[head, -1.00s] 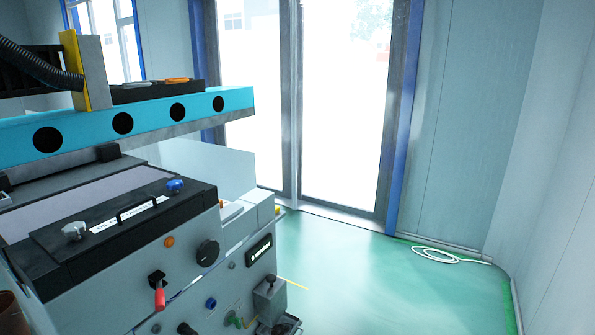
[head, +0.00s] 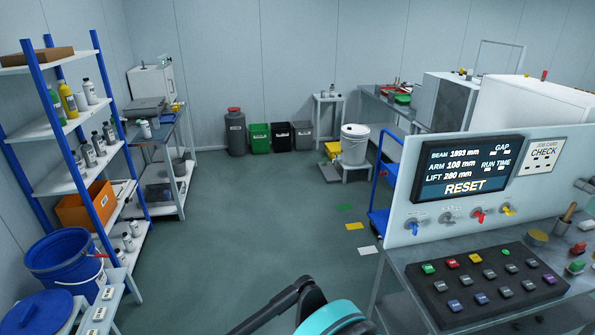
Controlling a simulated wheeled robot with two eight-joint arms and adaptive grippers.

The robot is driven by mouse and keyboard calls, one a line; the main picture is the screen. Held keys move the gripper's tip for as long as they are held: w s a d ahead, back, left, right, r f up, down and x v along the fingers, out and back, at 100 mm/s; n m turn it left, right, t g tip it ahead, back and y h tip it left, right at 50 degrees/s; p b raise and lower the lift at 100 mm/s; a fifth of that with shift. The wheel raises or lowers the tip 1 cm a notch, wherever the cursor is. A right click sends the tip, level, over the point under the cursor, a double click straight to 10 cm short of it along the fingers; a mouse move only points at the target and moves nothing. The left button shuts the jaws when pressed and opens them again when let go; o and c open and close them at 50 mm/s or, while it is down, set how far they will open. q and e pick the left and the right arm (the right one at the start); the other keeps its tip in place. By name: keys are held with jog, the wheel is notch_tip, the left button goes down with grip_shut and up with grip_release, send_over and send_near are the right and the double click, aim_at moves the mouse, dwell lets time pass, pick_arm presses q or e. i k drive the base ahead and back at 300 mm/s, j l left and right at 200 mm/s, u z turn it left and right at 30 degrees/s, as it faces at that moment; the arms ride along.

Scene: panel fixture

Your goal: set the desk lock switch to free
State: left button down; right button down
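A grey desk panel (head: 400,236) stands at the right. It carries a dark screen (head: 466,170) reading BEAM 1893 mm, ARM 108 mm, LIFT 280 mm, GAP, RUN TIME and RESET. Below the screen is a row of small switches: a blue-grey one (head: 413,222), a grey one (head: 450,219), a red one (head: 479,216) and a yellow one (head: 508,209). Their labels are too small to read, so I cannot tell which is the lock switch or how it is set. Neither of my grippers shows; only a black and teal part of my arm is at the bottom edge.
A black keypad (head: 432,290) with several coloured buttons lies on the desk below the panel. A blue-posted shelf (head: 75,186) and blue bucket (head: 62,262) are at the left. Bins (head: 259,139) stand by the back wall. The green-grey floor (head: 235,230) between is open.

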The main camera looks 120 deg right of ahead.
aim_at(506, 208)
jog(key=z, duration=5.5)
